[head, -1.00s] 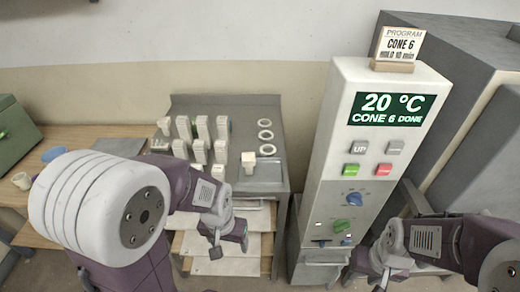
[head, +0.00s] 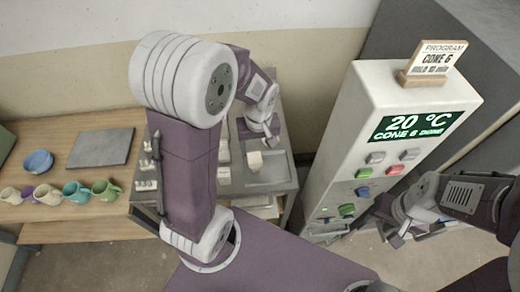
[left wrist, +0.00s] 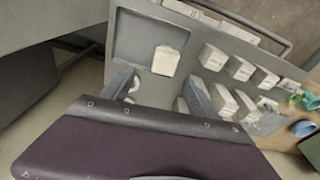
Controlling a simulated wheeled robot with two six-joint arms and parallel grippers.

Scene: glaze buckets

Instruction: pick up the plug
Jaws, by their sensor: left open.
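The likely plug is a small white block (head: 254,160) at the edge of a square grey recess (head: 274,172) on the grey bench top. It also shows in the left wrist view (left wrist: 166,61), just beyond my fingertips and apart from them. My left gripper (head: 258,138) is over the bench, just behind the block in the head view. Its two grey fingers (left wrist: 159,88) are spread with nothing held between them. My right gripper (head: 390,232) is low in front of the control cabinet; its jaws are too small to read.
Several white blocks (left wrist: 241,68) stand in rows beside the recess, partly hidden by my left arm in the head view. The control cabinet (head: 345,120) rises at right. A wooden table (head: 60,220) at left holds several mugs, a blue bowl (head: 38,162) and a grey slab (head: 101,147).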

